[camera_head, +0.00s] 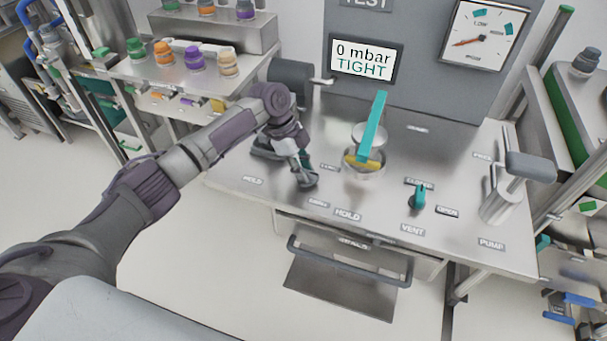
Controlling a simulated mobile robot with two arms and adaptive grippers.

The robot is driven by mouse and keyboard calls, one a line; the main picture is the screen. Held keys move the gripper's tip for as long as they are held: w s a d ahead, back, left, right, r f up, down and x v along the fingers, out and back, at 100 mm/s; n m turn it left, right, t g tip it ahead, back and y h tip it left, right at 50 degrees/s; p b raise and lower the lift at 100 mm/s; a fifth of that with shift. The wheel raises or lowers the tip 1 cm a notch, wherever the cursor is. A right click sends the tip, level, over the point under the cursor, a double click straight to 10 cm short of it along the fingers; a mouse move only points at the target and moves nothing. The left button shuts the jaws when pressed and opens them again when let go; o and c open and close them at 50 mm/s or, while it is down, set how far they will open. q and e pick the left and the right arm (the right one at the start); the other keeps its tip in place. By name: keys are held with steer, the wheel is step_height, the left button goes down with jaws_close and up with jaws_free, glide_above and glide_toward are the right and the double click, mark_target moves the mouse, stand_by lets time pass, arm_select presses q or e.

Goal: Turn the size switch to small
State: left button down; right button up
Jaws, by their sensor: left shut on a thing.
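My left gripper (291,169) reaches in from the left, low over the left part of the steel bench top. I cannot tell which way the knob points. Small labels lie around it, too blurred to read surely. My right gripper is not in view.
A round metal holder (365,172) with a raised teal lever (374,125) stands just right of my left gripper. A teal vent switch (417,197) and a pump handle (529,167) are farther right. The display (364,61) reads 0 mbar TIGHT. A drawer handle (347,277) juts out in front.

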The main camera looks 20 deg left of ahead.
arm_select(q)
steer(key=m+b, duration=0.1)
steer(key=m, duration=0.1)
steer(key=m+g+b, duration=0.1)
steer(key=m+b, duration=0.1)
steer(key=shift+w+f+m+g+y, duration=0.15)
steer(key=shift+m+g+y, duration=0.15)
steer(key=shift+m+g+y+b, duration=0.55)
steer(key=shift+m+b, duration=0.75)
steer(key=shift+m, duration=0.5)
steer(key=shift+r, duration=0.2)
steer(key=c, duration=1)
jaws_free()
steer(key=shift+o, duration=0.2)
steer(key=shift+w+r, duration=0.1)
steer(key=shift+r, duration=0.05)
steer(key=v, duration=1.1)
steer(key=shift+w+r, duration=0.2)
steer(key=shift+r, duration=0.05)
